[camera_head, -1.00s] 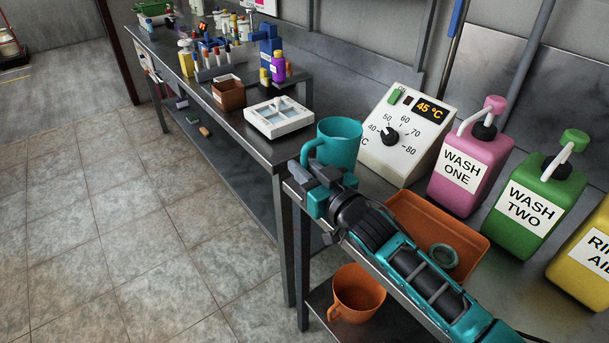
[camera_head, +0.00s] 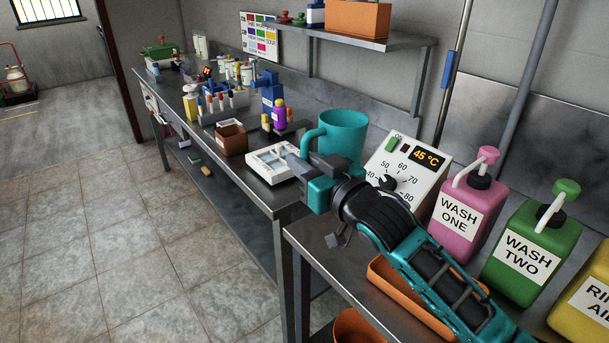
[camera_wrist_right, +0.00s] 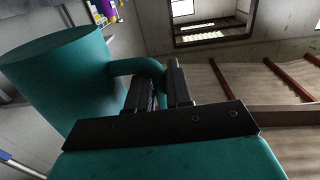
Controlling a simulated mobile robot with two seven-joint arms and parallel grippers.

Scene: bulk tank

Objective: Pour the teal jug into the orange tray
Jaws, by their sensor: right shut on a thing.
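The jug's inside is hidden. The orange tray (camera_head: 382,275) lies on the near bench, below my right forearm, which hides much of it. My left gripper is out of view.
A white control box (camera_head: 418,155) reads 45 °C. Pink (camera_head: 462,215), green (camera_head: 528,250) and yellow (camera_head: 585,300) wash bottles stand along the wall to the right. A white slotted tray (camera_head: 270,163) and a brown box (camera_head: 232,139) sit on the farther bench. An orange jug (camera_head: 358,328) shows at the bottom.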

